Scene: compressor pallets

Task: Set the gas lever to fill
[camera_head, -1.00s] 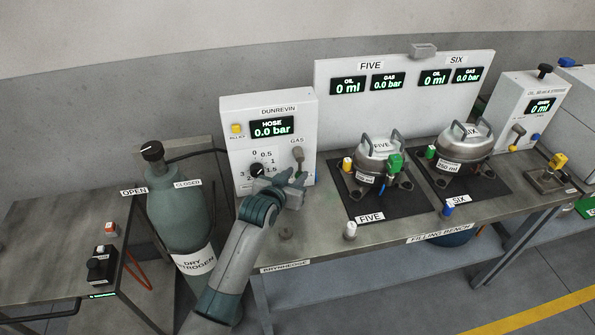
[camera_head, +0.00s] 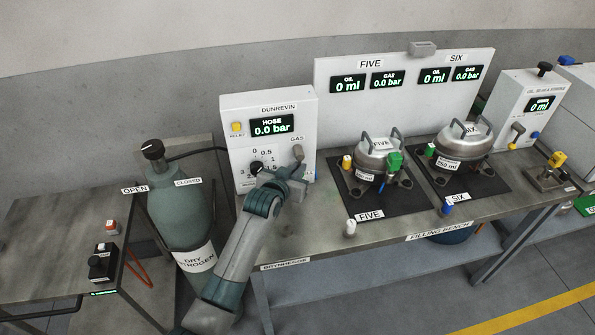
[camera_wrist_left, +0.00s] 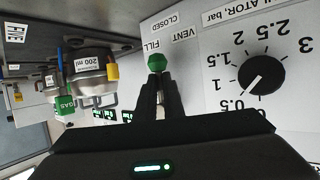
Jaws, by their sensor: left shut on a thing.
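The gas lever (camera_head: 297,152) stands at the right of the white DUNREVIN panel (camera_head: 236,108), under the GAS label. Its grey end shows above my left gripper (camera_head: 300,178), which is shut at the lever's lower part. In the left wrist view, the shut fingers (camera_wrist_left: 160,95) are just in front of a green hexagonal piece (camera_wrist_left: 156,62), beside the labels FILL, VENT and CLOSED, which appear upside down. The hose display (camera_head: 272,124) reads 0.0 bar. My right gripper is out of view.
The black regulator knob (camera_wrist_left: 261,74) is close beside the gripper. A dry nitrogen bottle (camera_head: 181,212) stands left of the bench. Compressors FIVE (camera_head: 372,158) and SIX (camera_head: 465,143) sit on dark mats to the right. A white-capped piece (camera_head: 349,228) stands near the bench's front edge.

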